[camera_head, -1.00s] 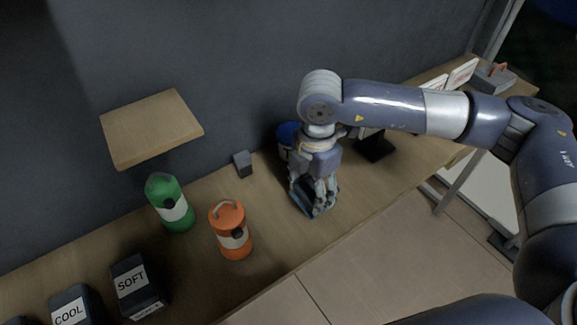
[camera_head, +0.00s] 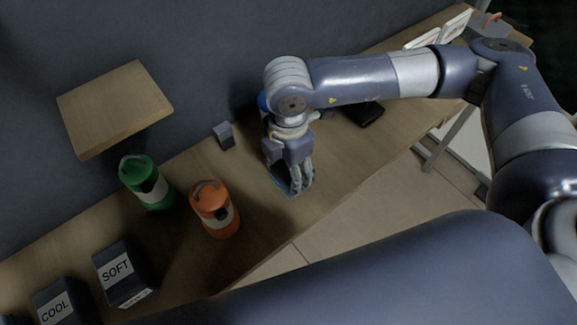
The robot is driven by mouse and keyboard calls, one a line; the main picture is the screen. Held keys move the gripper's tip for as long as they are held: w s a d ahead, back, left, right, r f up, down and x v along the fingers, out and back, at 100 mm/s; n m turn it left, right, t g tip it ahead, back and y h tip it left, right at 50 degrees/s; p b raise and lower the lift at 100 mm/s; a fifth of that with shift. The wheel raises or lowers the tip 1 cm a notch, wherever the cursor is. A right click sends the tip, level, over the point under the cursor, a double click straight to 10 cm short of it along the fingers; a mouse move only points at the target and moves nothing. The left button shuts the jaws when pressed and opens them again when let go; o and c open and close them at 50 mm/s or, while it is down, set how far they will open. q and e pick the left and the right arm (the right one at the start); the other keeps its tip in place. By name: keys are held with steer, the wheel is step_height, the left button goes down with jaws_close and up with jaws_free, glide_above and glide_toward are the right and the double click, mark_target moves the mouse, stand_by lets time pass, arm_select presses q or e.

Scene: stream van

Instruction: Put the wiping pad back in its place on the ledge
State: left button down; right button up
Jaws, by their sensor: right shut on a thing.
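My right gripper (camera_head: 299,188) points down at the long wooden ledge (camera_head: 345,170), right of the orange lantern. It is shut on a flat blue thing, which looks like the wiping pad (camera_head: 279,184). Only a blue edge of the pad shows beside and under the fingers; the rest is hidden. The pad is at or just above the ledge surface; I cannot tell if it touches. My left gripper is not in view.
An orange lantern (camera_head: 214,210) and a green lantern (camera_head: 148,184) stand left of the gripper. A grey block (camera_head: 224,135) is by the wall. A small wooden shelf (camera_head: 115,105) juts out above. Dark boxes marked SOFT (camera_head: 122,275) and COOL (camera_head: 56,302) stand at lower left.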

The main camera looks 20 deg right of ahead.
steer(key=o, duration=1)
steer(key=shift+w+d+f, duration=0.15)
steer(key=shift+w, duration=0.15)
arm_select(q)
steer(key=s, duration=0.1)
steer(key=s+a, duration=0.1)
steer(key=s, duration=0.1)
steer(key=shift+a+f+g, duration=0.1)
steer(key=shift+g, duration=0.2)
arm_select(e)
steer(key=shift+s, duration=0.15)
steer(key=shift+r+p, duration=0.45)
step_height(320, 180, up, 4)
steer(key=shift+r+b, duration=0.25)
steer(key=shift+b, duration=0.9)
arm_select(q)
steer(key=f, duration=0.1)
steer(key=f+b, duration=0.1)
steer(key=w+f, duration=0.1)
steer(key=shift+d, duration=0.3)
arm_select(e)
step_height(320, 180, up, 7)
steer(key=shift+r, duration=0.1)
